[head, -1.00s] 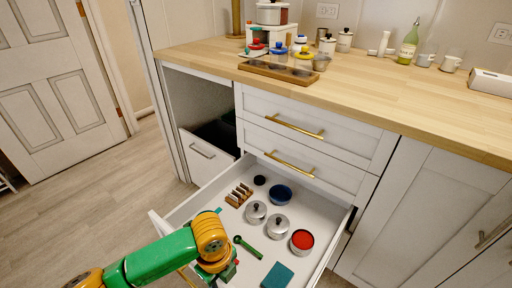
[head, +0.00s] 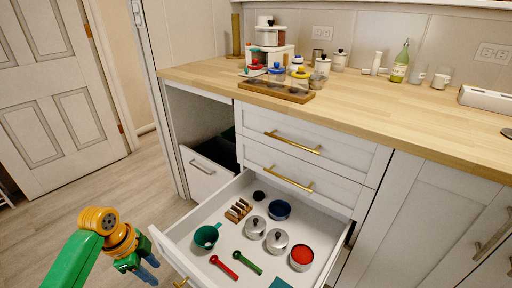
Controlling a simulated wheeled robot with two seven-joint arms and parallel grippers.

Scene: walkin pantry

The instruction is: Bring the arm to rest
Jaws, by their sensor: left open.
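My left arm, green with orange joints, comes in from the lower left of the head view. Its gripper (head: 146,272) is open and empty, with bluish fingers pointing down. It hangs to the left of the open drawer (head: 181,238), outside it and apart from its front. My right gripper is not in view.
The drawer holds a green cup (head: 206,236), a red spoon (head: 223,267), a green spoon (head: 247,263), lidded pots (head: 277,241), a blue bowl (head: 279,210) and a red-topped tin (head: 301,256). The wooden counter (head: 400,100) carries jars and a bottle. Floor at left is clear.

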